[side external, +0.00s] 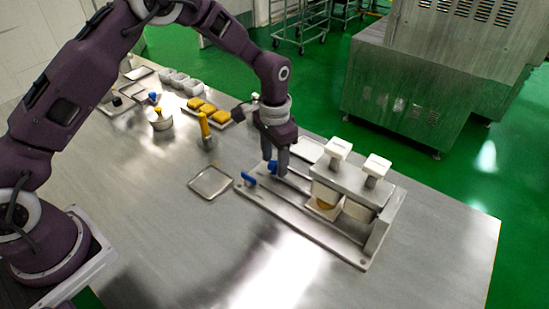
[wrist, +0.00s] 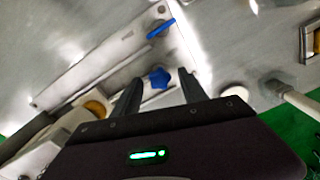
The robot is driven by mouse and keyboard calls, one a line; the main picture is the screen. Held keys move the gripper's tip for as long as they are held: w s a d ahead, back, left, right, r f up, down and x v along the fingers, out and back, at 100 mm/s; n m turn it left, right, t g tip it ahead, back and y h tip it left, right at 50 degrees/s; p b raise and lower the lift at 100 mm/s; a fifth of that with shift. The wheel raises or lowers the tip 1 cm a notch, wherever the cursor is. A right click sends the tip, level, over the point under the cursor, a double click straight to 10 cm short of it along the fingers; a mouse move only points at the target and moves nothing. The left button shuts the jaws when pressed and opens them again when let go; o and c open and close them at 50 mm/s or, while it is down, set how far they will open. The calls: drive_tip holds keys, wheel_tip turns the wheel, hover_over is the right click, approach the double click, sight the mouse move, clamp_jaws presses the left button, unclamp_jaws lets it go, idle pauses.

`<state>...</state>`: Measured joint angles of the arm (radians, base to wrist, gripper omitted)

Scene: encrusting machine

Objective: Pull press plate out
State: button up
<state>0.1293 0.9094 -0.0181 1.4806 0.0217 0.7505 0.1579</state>
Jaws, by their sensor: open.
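The press machine has a long metal base (side external: 300,226) on the table, with a grey block (side external: 350,186) across its right part. I cannot tell for sure which part is the press plate. A blue star-shaped knob (wrist: 158,77) shows between the fingers of my gripper (wrist: 159,82) in the wrist view. A blue handle (side external: 248,178) sits at the base's left end and also shows in the wrist view (wrist: 160,28). My gripper (side external: 276,167) is open, pointing down over the machine's left part. I cannot tell whether its fingers touch the knob.
Two white knobs (side external: 338,149) (side external: 376,167) stand on the block, above white moulds with a yellow piece (side external: 325,203). A flat tray (side external: 211,182) lies left of the machine. A yellow-handled tool (side external: 205,128) stands behind it. The front of the table is clear.

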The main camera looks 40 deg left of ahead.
clamp_jaws()
idle(1.3)
